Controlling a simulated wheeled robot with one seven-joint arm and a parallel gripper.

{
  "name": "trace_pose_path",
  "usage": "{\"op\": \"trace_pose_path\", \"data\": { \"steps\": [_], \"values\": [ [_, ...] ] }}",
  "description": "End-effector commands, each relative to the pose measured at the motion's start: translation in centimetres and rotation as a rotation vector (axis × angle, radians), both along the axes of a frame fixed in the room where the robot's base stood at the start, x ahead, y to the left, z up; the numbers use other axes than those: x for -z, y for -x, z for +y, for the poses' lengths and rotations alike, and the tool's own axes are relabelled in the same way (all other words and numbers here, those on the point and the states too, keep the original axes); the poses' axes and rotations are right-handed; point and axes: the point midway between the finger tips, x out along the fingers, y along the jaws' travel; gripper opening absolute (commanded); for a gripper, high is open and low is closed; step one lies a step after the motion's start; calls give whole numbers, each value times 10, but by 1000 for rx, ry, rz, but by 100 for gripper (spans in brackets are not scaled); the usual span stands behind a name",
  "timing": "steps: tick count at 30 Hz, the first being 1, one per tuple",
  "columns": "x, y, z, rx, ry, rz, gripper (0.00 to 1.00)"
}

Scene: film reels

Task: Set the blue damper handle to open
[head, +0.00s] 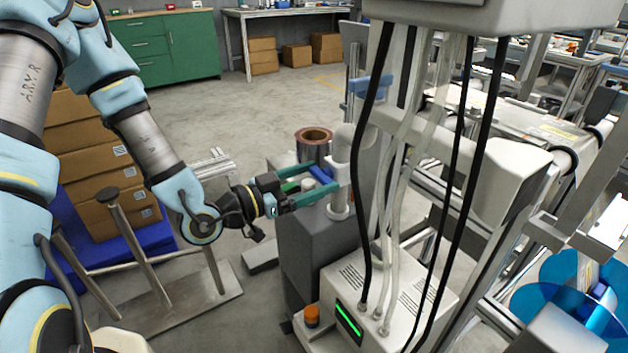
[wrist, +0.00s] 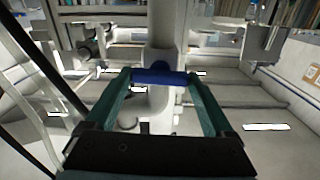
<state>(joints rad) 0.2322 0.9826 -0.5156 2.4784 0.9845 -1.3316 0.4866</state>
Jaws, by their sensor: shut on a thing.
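The blue damper handle (wrist: 158,77) is a short blue bar that lies crosswise in front of a pale vertical pipe (wrist: 162,40) in the wrist view. My gripper (wrist: 160,80) has its two teal fingers on either side of the bar, with the tips at its ends, shut on it. In the head view the blue handle (head: 321,174) shows between the fingertips of my gripper (head: 323,177), beside the white pipe (head: 339,190). No open or closed marking is readable, so I cannot tell the damper's setting.
A dark grey cabinet (head: 300,245) stands below the gripper, with a copper-coloured reel (head: 314,144) behind. A white box (head: 385,300) with hanging hoses and cables (head: 370,190) is close on the right. A metal frame (head: 190,310) and stacked cartons (head: 95,180) are at left.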

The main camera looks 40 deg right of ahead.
Motion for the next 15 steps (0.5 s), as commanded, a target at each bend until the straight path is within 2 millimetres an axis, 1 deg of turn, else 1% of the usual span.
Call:
{"op": "trace_pose_path", "data": {
  "steps": [1,5,15],
  "values": [
    [3,0,0,0,0,-24,32],
    [5,0,0,0,5,-108,32],
    [7,1,0,0,24,-418,32]
  ]
}}
